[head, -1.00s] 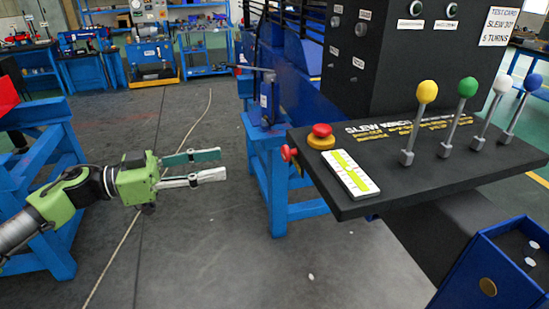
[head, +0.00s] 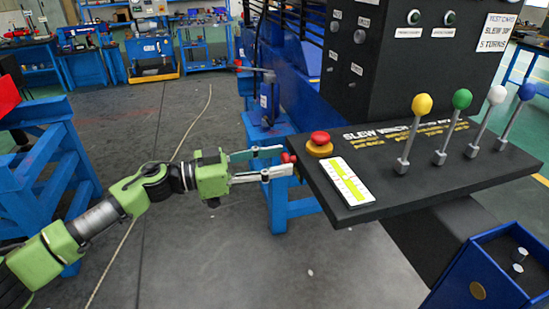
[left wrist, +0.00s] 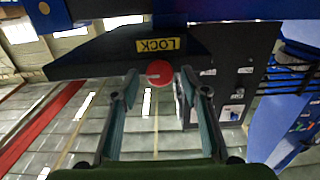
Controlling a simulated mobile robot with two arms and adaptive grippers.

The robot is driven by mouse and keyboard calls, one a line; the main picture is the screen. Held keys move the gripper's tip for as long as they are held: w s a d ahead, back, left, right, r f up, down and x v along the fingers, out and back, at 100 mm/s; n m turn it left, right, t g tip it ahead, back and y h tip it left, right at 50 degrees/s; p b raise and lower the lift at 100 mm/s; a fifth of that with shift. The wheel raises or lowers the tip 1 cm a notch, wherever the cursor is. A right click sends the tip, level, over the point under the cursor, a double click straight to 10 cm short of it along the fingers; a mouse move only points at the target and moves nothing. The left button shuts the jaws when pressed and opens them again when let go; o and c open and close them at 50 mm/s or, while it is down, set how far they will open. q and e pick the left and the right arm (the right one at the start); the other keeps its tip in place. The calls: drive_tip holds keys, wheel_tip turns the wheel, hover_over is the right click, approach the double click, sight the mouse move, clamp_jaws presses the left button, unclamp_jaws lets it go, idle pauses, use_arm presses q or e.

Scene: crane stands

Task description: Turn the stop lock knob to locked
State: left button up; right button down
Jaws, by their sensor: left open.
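The red stop lock knob (head: 290,158) sticks out from the left edge of the black console. My left gripper (head: 286,161) is at that edge, its two fingers open and pointing right at the knob. In the left wrist view the round red knob (left wrist: 159,70) shows between the tips of my open left gripper (left wrist: 159,80), with a gap seen on each side. A yellow LOCK label (left wrist: 159,45) appears upside down just above the knob. The knob's turn position cannot be read. My right gripper is not in view.
A red mushroom button (head: 319,138) on a yellow base and a white-and-green gauge strip (head: 347,182) sit on the console top (head: 440,185). Several ball-topped levers stand farther right. A blue stand (head: 292,200) is behind the gripper.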

use_arm(q)
drive_tip(key=c, duration=1.1)
